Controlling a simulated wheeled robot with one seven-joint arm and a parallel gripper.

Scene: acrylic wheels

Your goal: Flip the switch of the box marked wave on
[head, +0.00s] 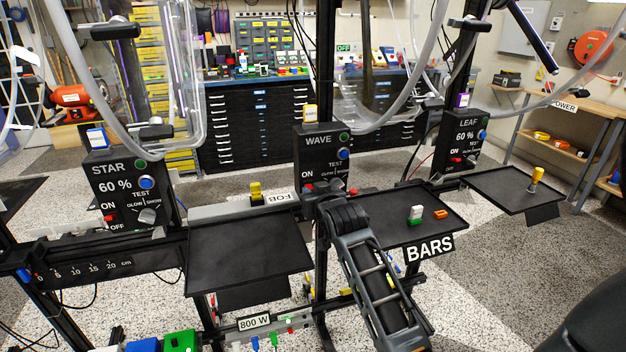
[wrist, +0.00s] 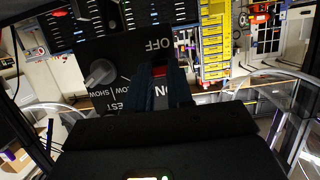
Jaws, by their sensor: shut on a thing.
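The black box marked WAVE (head: 318,156) stands upright in the middle of the head view, with ON, a green button, a blue button and TEST lettering. In the wrist view its face (wrist: 125,50) appears upside down, with a grey knob and the words OFF and part of ON. The red switch (wrist: 158,71) shows between my fingertips there. My gripper (head: 322,200) is at the lower front of the box; in the wrist view its dark fingers (wrist: 165,76) are shut on the switch. They partly hide the switch, and I cannot tell which way it is tipped.
Similar boxes marked STAR (head: 120,180) and LEAF (head: 462,130) stand left and right. Black trays (head: 245,255) project in front, one marked BARS (head: 430,248) beside my arm. Clear curved tubes (head: 400,95) hang around the boxes.

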